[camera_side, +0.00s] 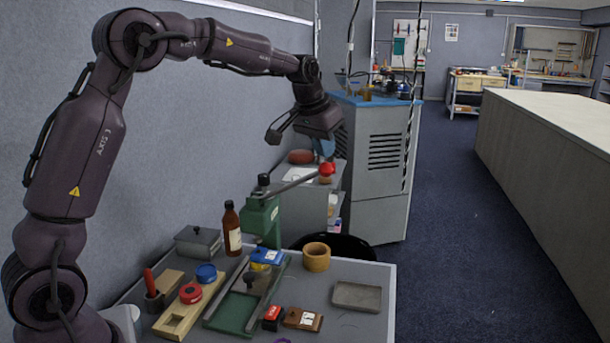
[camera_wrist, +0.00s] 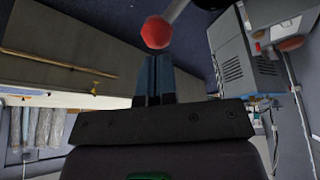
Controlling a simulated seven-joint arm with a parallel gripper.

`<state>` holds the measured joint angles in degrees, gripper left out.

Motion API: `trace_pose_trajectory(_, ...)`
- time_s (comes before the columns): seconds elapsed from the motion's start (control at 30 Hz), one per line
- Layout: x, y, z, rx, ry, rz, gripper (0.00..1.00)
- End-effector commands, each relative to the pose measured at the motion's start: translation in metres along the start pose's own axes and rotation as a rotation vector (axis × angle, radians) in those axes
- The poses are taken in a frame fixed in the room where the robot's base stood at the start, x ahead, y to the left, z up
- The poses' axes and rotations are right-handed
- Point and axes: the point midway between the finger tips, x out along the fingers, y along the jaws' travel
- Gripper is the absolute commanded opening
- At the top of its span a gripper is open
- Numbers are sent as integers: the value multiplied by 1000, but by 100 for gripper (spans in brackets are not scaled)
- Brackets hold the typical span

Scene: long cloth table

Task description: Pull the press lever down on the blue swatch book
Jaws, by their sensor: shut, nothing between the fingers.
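The green press (camera_side: 262,219) stands at the back of the grey table. Its lever (camera_side: 292,183) slants up to the right and ends in a red ball knob (camera_side: 327,169). The blue swatch book (camera_side: 266,256) lies at the foot of the press, under its head. My gripper (camera_side: 325,154) is shut and empty, with its fingertips just above the red knob in the side view. In the wrist view the knob (camera_wrist: 157,32) shows just past the tips of the shut blue-grey fingers (camera_wrist: 154,62). I cannot tell whether the fingers touch the knob.
A brown bottle (camera_side: 232,228) and a grey box (camera_side: 198,242) stand left of the press. A wooden cup (camera_side: 316,257) and a grey tray (camera_side: 357,296) are to the right. A wooden board (camera_side: 190,306) with red and blue round pieces lies front left. A grey cabinet (camera_side: 372,165) stands behind.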

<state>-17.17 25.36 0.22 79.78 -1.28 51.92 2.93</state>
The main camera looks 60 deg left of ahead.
Motion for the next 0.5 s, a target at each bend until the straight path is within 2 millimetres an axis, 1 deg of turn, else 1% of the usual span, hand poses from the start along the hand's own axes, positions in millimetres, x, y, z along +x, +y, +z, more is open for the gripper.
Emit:
trace_pose_trajectory(0.43,17,0,8,0,-3,0,0)
trace_pose_trajectory(0.5,18,0,8,0,-2,0,0)
